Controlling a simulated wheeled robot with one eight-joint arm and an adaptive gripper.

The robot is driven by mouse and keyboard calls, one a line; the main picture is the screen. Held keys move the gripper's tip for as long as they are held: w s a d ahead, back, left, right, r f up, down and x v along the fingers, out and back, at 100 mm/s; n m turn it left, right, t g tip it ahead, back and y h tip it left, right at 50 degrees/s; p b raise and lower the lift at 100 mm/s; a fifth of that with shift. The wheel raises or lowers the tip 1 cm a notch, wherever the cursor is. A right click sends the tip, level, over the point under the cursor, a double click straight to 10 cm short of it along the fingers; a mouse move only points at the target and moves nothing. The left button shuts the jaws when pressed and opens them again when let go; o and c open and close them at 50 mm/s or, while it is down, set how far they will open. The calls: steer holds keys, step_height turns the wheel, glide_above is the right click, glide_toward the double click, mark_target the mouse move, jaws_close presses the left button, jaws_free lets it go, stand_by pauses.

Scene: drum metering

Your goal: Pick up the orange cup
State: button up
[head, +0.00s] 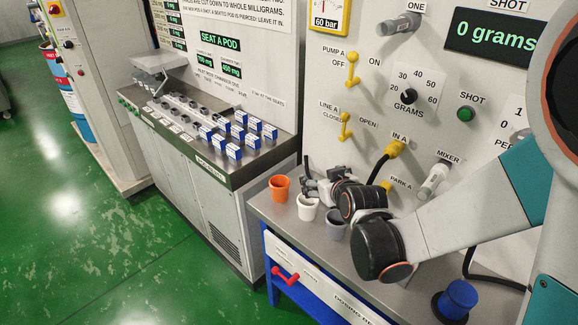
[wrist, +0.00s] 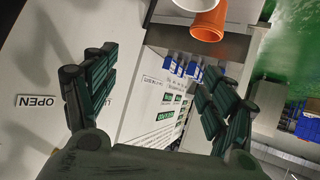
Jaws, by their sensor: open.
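The orange cup (head: 279,188) stands upright at the left end of the steel bench. In the wrist view the orange cup (wrist: 209,22) shows at the top, right of centre, beyond the fingers and not between them. My gripper (head: 310,184) is to the right of the orange cup, close by the white cup (head: 308,208). In the wrist view my gripper (wrist: 153,72) has its two dark fingers spread wide with nothing between them. Whether it touches the white cup cannot be told.
A panel with yellow levers (head: 346,127) rises behind the bench. A counter with blue-and-white boxes (head: 233,152) is to the left. A blue spool (head: 456,300) sits at the front right.

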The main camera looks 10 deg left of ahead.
steer(key=a+f+y+b, duration=0.2)
steer(key=a+f, duration=0.6)
steer(key=b, duration=0.2)
glide_toward(277, 180)
steer(key=shift+w+a+f+t, duration=0.4)
steer(key=shift+w+a+f, duration=0.1)
steer(key=shift+w+a, duration=0.1)
steer(key=b+x, duration=0.2)
steer(key=x, duration=0.2)
steer(key=shift+w+f+b, duration=0.1)
steer(key=shift+f+b, duration=0.2)
steer(key=shift+b, duration=0.05)
steer(key=shift+w+a+f, duration=0.1)
steer(key=shift+w+a, duration=0.05)
steer(key=shift+w, duration=0.25)
steer(key=shift+c, duration=0.6)
steer(key=c, duration=1)
